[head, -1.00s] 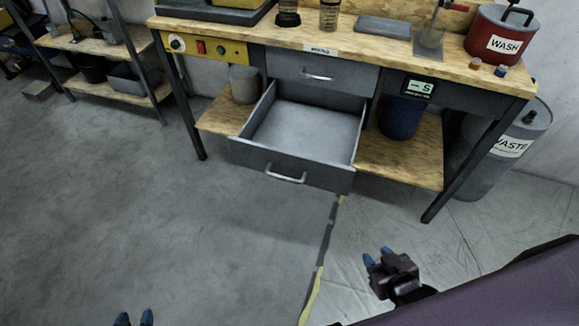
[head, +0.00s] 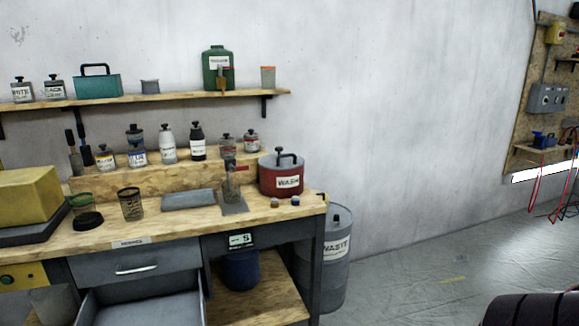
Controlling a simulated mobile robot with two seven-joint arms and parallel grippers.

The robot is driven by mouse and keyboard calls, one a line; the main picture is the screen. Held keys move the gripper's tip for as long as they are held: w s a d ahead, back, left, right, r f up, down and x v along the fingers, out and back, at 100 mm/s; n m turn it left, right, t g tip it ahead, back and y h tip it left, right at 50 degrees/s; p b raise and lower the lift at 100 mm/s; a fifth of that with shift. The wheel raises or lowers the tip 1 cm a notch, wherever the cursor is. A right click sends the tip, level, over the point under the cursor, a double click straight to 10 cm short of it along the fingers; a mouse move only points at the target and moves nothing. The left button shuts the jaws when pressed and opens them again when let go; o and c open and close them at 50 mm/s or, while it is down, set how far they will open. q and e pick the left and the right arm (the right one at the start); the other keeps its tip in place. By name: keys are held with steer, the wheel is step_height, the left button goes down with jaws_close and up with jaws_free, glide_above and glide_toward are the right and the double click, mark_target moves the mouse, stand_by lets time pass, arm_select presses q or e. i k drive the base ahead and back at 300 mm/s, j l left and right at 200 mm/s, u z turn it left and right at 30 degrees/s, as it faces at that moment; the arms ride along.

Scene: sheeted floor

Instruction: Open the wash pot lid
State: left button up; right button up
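The red wash pot (head: 282,179) stands at the right end of the wooden workbench in the head view, with a white WASH label on its front. Its grey lid (head: 270,160) sits on top, with a dark handle (head: 287,156) above it. The lid looks closed. Neither gripper is in the head view now. Part of my dark arm shows at the bottom right corner, far from the pot.
The workbench top (head: 110,232) holds jars, a grey tray (head: 188,199) and two small caps (head: 285,202). A drawer (head: 140,308) stands open below. A grey waste drum (head: 335,255) stands at the bench's right end. Open floor (head: 430,270) lies to the right.

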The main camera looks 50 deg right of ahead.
mark_target(285, 161)
steer(key=z, duration=1.5)
steer(key=i+l+u, duration=0.1)
steer(key=u, duration=0.35)
steer(key=i+l+u, duration=0.1)
steer(key=u, duration=0.35)
steer(key=i+l+u, duration=0.3)
steer(key=l, duration=0.25)
steer(key=l+u, duration=0.15)
steer(key=l, duration=0.15)
steer(key=i+l, duration=0.15)
steer(key=l, duration=0.25)
steer(key=i+l+u, duration=0.15)
steer(key=l, duration=0.3)
